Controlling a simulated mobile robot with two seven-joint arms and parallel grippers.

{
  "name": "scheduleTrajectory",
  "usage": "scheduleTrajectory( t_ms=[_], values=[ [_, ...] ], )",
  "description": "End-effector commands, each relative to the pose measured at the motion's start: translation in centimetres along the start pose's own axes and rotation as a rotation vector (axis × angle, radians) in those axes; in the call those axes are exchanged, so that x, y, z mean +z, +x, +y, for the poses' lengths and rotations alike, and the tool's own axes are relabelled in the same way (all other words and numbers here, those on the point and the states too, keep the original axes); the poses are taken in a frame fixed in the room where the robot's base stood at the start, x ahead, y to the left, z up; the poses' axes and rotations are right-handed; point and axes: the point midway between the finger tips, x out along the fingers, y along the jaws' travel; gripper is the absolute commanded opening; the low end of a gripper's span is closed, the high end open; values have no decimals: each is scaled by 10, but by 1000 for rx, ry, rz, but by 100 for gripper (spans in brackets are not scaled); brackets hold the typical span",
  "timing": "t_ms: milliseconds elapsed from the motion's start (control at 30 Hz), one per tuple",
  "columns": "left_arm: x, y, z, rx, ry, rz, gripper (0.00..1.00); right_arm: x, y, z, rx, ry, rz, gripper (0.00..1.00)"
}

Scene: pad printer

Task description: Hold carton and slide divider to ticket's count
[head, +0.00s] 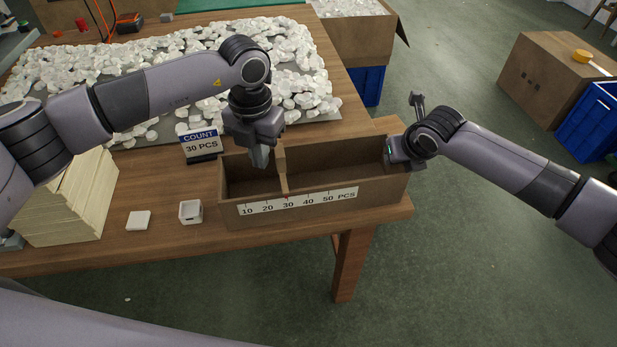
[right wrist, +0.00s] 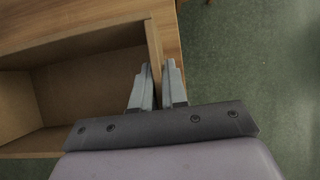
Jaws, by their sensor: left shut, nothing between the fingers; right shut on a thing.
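The long brown carton (head: 388,193) stands at the table's front edge, with a scale strip (head: 335,195) marked 10 to 50 PCS on its front wall. The thin divider (head: 283,175) stands across the carton, its front end at about the 30 mark. The ticket (head: 201,145) behind the carton reads COUNT 30 PCS. My left gripper (head: 260,157) is shut and empty, pointing down into the carton just left of the divider; I cannot tell if they touch. My right gripper (head: 389,152) is shut on the carton's right end wall, which shows between its fingers (right wrist: 158,88) in the right wrist view.
A pile of white pieces (head: 200,50) covers a mat behind. A small white box (head: 190,211) and a flat white piece (head: 139,220) lie left of the carton. A cream stack (head: 70,205) stands further left.

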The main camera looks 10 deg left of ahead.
Motion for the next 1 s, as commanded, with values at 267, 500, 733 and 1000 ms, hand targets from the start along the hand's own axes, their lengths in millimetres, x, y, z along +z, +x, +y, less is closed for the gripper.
scheduleTrajectory(
  t_ms=[267,500,733,1000],
  values=[
    [-1,-9,3,1,-1,-1,0,-8,4,0,-2,-1,16,0],
    [-1,-29,3,0,-1,-1,0,-8,4,0,-2,-1,16,0],
    [-1,-47,3,1,-1,-1,0,-8,4,0,-2,-1,16,0],
    [-1,-66,3,1,-1,0,0,-8,4,0,-2,-1,17,0]
  ],
)
